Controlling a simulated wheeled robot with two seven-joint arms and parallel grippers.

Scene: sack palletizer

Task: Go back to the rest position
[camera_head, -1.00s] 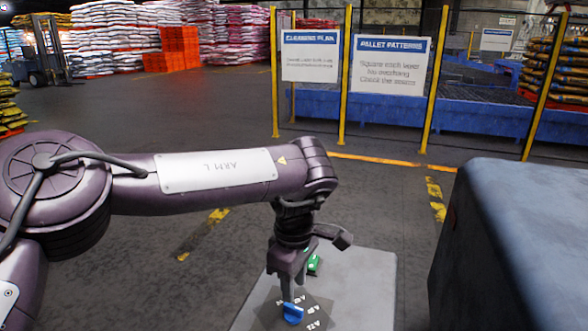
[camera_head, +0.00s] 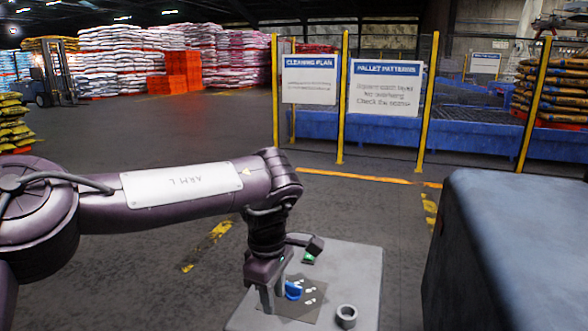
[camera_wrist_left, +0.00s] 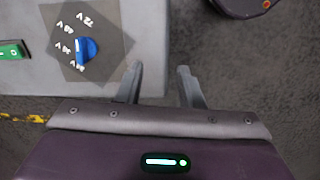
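My left gripper (camera_head: 275,302) hangs from the arm marked ARM L over the left part of a grey table (camera_head: 362,275). In the left wrist view its two fingers (camera_wrist_left: 160,85) are apart with nothing between them, past the table's edge over the floor. A blue knob (camera_head: 293,290) sits on a dark plate (camera_head: 312,307) with white voltage marks, right of the fingers in the head view. The knob also shows in the left wrist view (camera_wrist_left: 87,48), apart from the fingers. My right gripper is not in view.
A green object (camera_head: 308,258) and a grey ring (camera_head: 346,316) are on the table. A large dark block (camera_head: 510,250) stands at the right. Yellow posts with fencing and signs (camera_head: 385,88) stand behind. The floor on the left is open.

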